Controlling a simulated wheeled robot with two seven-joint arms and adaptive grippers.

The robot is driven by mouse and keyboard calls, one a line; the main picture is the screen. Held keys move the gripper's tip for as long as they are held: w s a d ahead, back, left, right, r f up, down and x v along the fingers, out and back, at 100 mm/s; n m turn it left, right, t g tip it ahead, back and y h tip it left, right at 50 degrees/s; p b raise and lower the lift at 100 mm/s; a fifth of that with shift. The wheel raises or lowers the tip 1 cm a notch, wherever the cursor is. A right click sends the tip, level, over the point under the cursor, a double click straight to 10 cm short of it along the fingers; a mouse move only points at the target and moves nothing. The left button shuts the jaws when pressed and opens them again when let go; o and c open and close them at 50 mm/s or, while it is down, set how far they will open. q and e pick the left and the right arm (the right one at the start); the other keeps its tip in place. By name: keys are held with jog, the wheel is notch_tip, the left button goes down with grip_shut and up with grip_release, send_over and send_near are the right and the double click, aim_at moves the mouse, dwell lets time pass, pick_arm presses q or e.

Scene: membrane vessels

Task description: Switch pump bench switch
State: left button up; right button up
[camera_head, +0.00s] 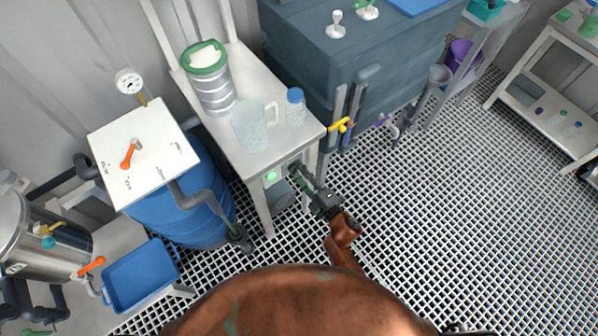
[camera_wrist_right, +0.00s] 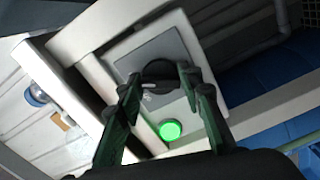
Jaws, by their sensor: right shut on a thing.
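The pump bench (camera_head: 264,158) is a white table left of the centre in the head view. Its switch is a dark round knob (camera_wrist_right: 158,72) on a grey plate (camera_wrist_right: 185,48) at the bench front, seen in the right wrist view. A green lamp (camera_wrist_right: 170,130) glows beside the plate; it also shows in the head view (camera_head: 270,176). My right gripper (camera_head: 298,174) reaches the bench front. In the wrist view its two green-black fingers (camera_wrist_right: 161,84) are shut on the knob, one on each side. My left gripper is not in view.
A clear jug (camera_head: 250,126), a blue-capped bottle (camera_head: 295,108) and a green-lidded canister (camera_head: 212,85) stand on the bench. A blue barrel (camera_head: 195,220) with a white top panel (camera_head: 150,175) is to the left. A dark blue cabinet (camera_head: 310,50) stands behind right. The grating floor (camera_head: 440,210) is clear at right.

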dwell(0.5)
jog(key=o, duration=1.1)
jog(key=v, duration=1.2)
